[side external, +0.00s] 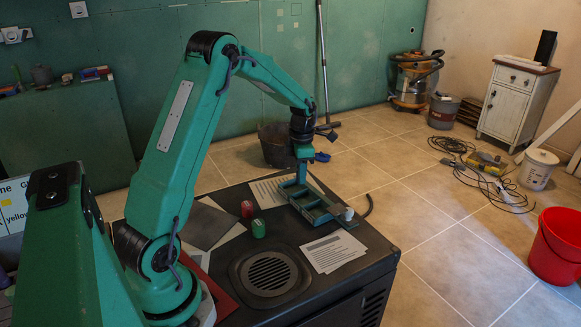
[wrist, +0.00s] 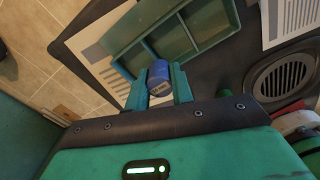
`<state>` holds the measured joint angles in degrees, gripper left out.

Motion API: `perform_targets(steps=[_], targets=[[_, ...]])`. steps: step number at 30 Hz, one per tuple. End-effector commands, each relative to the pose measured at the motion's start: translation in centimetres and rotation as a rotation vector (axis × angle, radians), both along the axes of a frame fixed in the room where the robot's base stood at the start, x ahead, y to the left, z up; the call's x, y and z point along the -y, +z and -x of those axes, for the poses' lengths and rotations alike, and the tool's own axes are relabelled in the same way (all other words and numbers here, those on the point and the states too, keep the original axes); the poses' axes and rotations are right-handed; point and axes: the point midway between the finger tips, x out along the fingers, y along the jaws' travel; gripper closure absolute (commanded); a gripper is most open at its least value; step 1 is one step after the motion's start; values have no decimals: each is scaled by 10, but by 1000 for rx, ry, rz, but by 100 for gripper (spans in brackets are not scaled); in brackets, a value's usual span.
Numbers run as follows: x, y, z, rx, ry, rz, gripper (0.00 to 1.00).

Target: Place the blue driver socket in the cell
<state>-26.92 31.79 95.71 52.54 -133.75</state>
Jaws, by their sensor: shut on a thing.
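The blue driver socket (wrist: 158,73) is a short blue cylinder with a small pale label on its side. My gripper (wrist: 159,86) is shut on it, with one green finger on each side. In the side external view the socket (side external: 322,157) shows at the end of my gripper (side external: 313,157), raised above the bench. The green tray (side external: 320,217) with several cells lies on the dark bench below. In the wrist view the tray (wrist: 196,53) lies just beyond the socket, and its visible cells look empty. The socket appears near the tray's near edge; its exact height is unclear.
A red cylinder (side external: 247,209) and a green cylinder (side external: 259,228) stand on the bench left of the tray. A small white piece (side external: 348,213) is at the tray's right end. Printed sheets (side external: 332,252) lie flat, and a round vent grille (side external: 269,273) is at the front.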

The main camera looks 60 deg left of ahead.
Motion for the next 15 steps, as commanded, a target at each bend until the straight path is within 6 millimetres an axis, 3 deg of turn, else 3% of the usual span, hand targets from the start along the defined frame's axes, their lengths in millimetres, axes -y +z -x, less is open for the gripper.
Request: perform_targets(steps=[6, 15], targets=[[-33, -20, 0, 0, 2, 0, 100], [-45, -26, 0, 1, -1, -1, 100]])
